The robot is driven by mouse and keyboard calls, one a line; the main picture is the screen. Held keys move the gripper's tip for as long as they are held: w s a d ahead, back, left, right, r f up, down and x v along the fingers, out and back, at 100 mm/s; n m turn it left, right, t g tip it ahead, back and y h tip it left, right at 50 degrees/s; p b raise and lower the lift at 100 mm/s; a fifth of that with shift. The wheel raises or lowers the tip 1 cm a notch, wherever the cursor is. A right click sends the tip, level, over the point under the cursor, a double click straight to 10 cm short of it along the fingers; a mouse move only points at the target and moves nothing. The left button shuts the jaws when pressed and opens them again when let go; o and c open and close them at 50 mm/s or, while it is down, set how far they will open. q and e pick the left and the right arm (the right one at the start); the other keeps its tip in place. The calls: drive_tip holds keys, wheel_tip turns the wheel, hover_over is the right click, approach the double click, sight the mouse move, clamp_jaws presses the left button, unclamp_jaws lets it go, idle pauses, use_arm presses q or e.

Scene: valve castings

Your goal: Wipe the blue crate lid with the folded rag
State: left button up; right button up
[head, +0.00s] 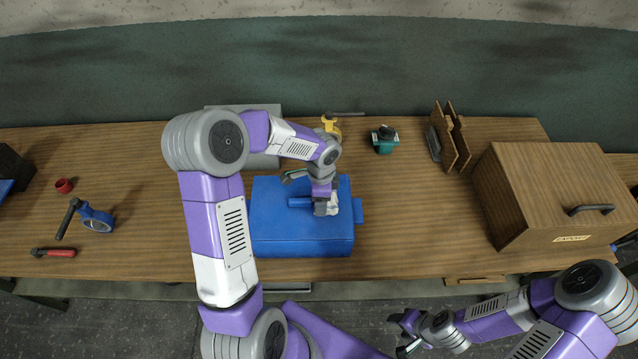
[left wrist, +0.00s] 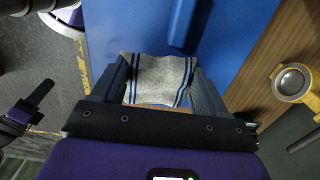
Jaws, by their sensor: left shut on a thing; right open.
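The blue crate (head: 290,240) stands at the middle of the table with its lid on, and a raised blue bar shows on top. The blue lid (left wrist: 125,25) fills the upper part of the left wrist view, with the bar (left wrist: 183,24) beside the rag. My left gripper (head: 325,207) is over the right part of the lid. It is shut on the folded rag (left wrist: 158,72), light grey with blue stripes, held between both fingers against or just above the lid; I cannot tell which. My right gripper (head: 408,331) is open and empty, in front of the table edge.
A wooden box (head: 535,190) with a handle and a wooden rack (head: 452,140) stand to the right. Green (head: 384,138) and yellow (head: 330,123) valves stand behind the crate. A blue valve (head: 98,219), red ring (head: 64,185) and red-handled tool (head: 55,252) lie left. A grey box (head: 262,161) is partly hidden.

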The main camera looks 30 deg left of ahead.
use_arm(q)
drive_tip(key=shift+r+p, duration=1.9)
drive_tip(key=shift+r, duration=0.8)
drive_tip(key=shift+f, duration=0.1)
